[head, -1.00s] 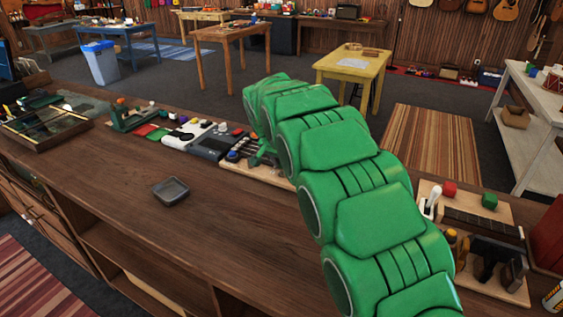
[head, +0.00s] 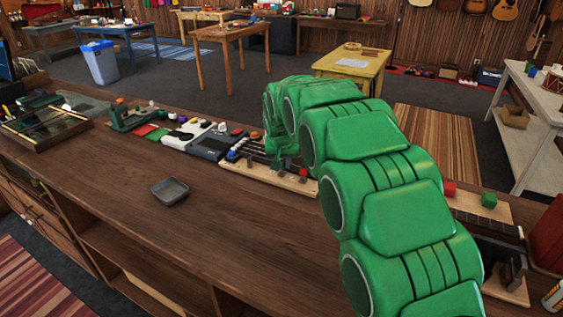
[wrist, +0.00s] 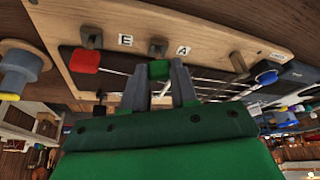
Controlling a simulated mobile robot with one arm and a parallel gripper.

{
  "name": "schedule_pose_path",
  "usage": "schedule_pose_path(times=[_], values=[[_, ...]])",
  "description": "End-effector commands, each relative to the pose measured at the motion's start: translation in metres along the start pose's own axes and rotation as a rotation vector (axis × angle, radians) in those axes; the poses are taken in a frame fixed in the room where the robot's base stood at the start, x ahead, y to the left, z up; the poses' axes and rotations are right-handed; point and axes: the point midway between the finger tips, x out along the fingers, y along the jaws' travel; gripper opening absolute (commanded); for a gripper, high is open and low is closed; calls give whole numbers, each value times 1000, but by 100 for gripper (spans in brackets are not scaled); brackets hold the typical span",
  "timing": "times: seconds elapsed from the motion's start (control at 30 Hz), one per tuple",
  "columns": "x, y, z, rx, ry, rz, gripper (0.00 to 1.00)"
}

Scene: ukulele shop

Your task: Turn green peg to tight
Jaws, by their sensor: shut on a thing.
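The board carries the letters E and A, metal posts and strings; the A is close to the green peg. In the head view, my gripper (head: 285,158) is over the pale board (head: 262,178); I cannot make out the green peg there.
A grey tray (head: 170,191) sits on the brown counter (head: 225,215), which is clear in front. A grey device (head: 212,143) stands left of the board. To the right are a red block (head: 449,189) and a green block (head: 489,200), partly near my arm.

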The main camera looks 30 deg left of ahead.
Motion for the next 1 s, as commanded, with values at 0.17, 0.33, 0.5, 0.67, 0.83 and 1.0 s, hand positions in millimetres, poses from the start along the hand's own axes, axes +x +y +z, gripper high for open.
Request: schedule_pose_path(times=[0.17, 0.33, 0.5, 0.67, 0.83, 1.0], values=[[0, 1, 1, -143, -3, -62, 0], [0, 1, 0, -279, -3, -119, 0], [1, 2, 0, -396, -2, -167, 0], [1, 3, -1, -482, -1, -203, 0], [0, 3, -1, -547, -2, -228, 0], [0, 3, -1, -581, -2, -241, 0]])
